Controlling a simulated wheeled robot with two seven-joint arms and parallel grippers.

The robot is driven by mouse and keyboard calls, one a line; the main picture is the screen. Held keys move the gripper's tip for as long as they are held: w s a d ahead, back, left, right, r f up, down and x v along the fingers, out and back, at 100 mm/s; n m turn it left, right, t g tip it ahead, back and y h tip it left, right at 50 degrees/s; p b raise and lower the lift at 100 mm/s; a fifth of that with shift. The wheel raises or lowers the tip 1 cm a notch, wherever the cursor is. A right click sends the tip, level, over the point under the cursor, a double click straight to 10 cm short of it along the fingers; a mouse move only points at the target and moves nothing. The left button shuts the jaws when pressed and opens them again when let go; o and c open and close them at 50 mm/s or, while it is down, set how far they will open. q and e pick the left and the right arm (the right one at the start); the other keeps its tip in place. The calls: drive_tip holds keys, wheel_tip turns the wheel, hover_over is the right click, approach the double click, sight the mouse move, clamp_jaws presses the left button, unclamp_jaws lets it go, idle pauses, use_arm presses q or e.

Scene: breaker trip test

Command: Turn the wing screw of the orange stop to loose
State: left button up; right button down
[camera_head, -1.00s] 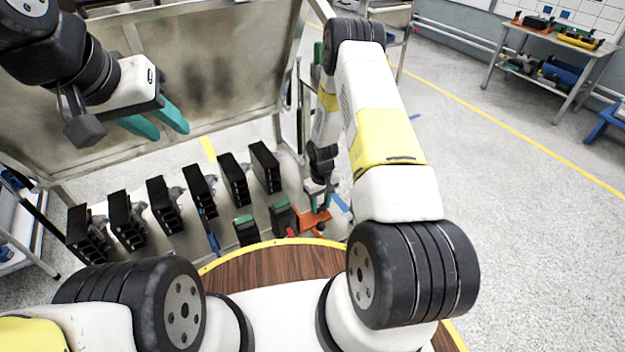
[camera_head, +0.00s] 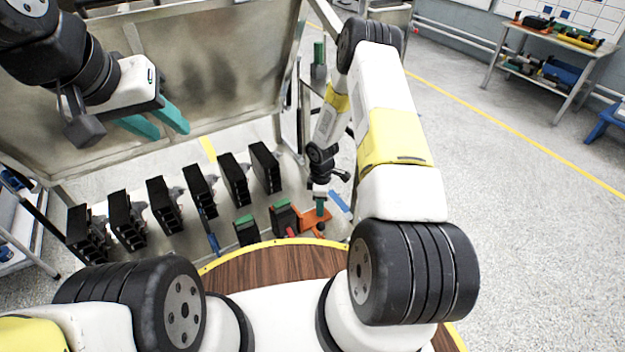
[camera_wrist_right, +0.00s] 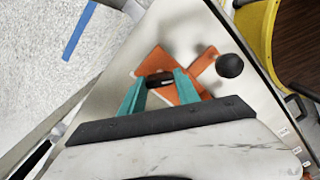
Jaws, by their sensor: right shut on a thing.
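The orange stop (camera_head: 315,219) sits at the right end of the breaker row; the right wrist view shows its orange plate and arm (camera_wrist_right: 201,68) from above. My right gripper (camera_head: 320,208) points down at it. In the right wrist view its teal fingers (camera_wrist_right: 162,82) are closed on the dark wing screw (camera_wrist_right: 158,79), which they partly hide. I cannot read the screw's loose or tight setting. A black round knob (camera_wrist_right: 229,66) stands beside the orange arm, apart from the fingers. My left gripper (camera_head: 158,123) hangs open and empty at upper left.
Several black breakers (camera_head: 163,205) stand in a row left of the stop. Two dark blocks with green tops (camera_head: 246,231) are just left of it. A large panel (camera_head: 215,85) rises behind. A yellow-edged wooden surface (camera_head: 262,268) lies in front. Open floor is at the right.

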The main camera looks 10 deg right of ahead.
drive_tip(key=n, duration=0.7)
idle(0.6)
drive_tip(key=c, duration=0.9)
unclamp_jaws()
wheel_tip(320, 180, up, 8)
drive_tip(key=shift+f, duration=0.1)
